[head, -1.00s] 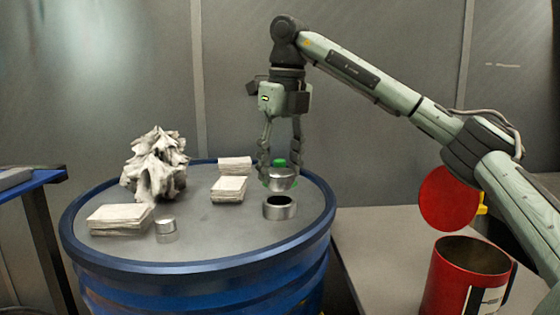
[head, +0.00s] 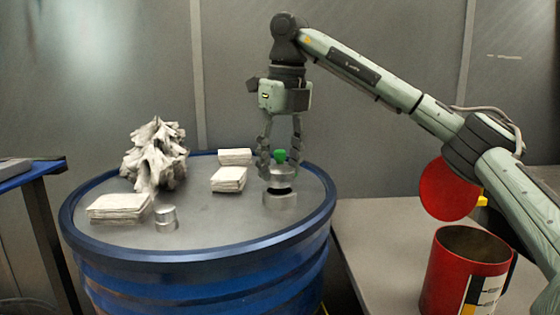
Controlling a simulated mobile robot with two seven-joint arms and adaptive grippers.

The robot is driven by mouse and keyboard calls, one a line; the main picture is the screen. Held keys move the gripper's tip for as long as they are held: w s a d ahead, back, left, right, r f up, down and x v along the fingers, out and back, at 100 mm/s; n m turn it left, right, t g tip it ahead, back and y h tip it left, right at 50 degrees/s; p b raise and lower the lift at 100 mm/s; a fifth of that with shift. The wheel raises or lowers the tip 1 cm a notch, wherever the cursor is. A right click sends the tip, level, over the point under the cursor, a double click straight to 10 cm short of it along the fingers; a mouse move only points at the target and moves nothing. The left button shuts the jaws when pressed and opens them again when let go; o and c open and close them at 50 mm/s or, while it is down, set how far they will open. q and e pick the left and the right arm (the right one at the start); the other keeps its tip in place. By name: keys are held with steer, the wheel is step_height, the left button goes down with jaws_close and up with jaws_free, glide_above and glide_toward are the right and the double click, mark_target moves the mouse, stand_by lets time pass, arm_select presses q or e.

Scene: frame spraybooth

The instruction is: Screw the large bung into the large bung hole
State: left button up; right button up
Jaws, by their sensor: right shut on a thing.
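The large bung (head: 280,175) is a silver metal plug with a green top. My right gripper (head: 280,162) is shut on it, pointing straight down, with a finger on each side. The large bung hole (head: 280,199) is a short metal collar on the right part of the drum lid. The bung is upright and directly over the hole. A dark band shows between them, and I cannot tell whether the bung's lower end is inside the collar. My left gripper is not in view.
The blue drum (head: 200,255) has a raised rim. On its lid are a crumpled rag (head: 155,155), stacks of pale cloths (head: 120,208) and a small metal cylinder (head: 165,218). A red can (head: 465,270) stands on the grey bench at right. A blue table is at left.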

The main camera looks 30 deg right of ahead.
stand_by(0.6)
steer(key=shift+p, duration=0.5)
stand_by(0.4)
steer(key=shift+f+b, duration=0.6)
steer(key=shift+f, duration=0.4)
steer(key=o, duration=0.5)
steer(key=c, duration=0.3)
steer(key=shift+r+m, duration=0.1)
steer(key=shift+m, duration=0.8)
steer(key=shift+c, duration=0.2)
steer(key=m, duration=0.2)
steer(key=shift+m+h+p, duration=0.3)
steer(key=shift+m+p, duration=0.05)
steer(key=shift+m, duration=0.05)
